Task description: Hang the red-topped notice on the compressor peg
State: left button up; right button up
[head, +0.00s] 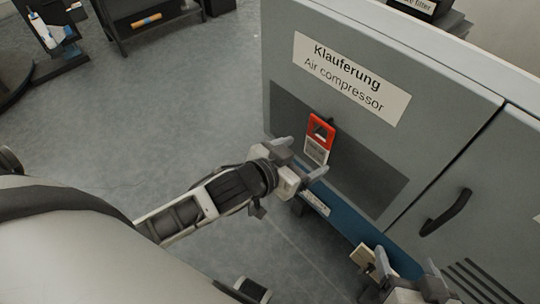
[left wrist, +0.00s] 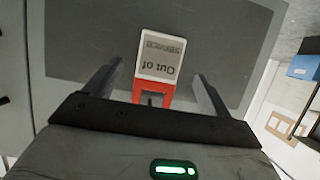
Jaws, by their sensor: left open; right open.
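The red-topped notice (head: 319,138) is upright against the dark panel of the air compressor cabinet, below its name label. A small dark peg end (head: 331,121) shows at its top edge, and the notice appears to hang there. My left gripper (head: 301,158) is open just in front of the notice's lower part. In the left wrist view the notice (left wrist: 158,55) appears upside down, reading "Out of", between the two spread fingers and apart from both. My right gripper (head: 408,265) is open and low at the right, in front of the cabinet's lower part.
The cabinet (head: 450,120) fills the right side, with a black door handle (head: 446,212) and a white label (head: 350,78). A dark rack (head: 150,20) with an orange roll stands at the back left. The grey floor (head: 160,110) between is clear.

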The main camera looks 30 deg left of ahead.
pick_arm(q)
jog(key=p+v, duration=0.1)
jog(key=v, duration=1.1)
jog(key=shift+s+r, duration=0.15)
pick_arm(e)
jog(key=shift+r, duration=0.1)
pick_arm(q)
jog(key=f+p, duration=0.1)
jog(key=d+f+n+g+p, duration=0.1)
jog(key=f+p, duration=0.1)
jog(key=d+f+g+y+p, duration=0.1)
jog(key=f, duration=0.1)
jog(key=shift+s+d+f+n, duration=0.2)
jog(key=shift+s+d+n, duration=0.05)
jog(key=shift+n, duration=0.15)
pick_arm(e)
jog(key=shift+d+r+g, duration=0.25)
jog(key=shift+r+g, duration=0.05)
jog(key=shift+r, duration=0.4)
jog(key=shift+s+h, duration=0.1)
jog(key=shift+h, duration=0.2)
dwell(0.3)
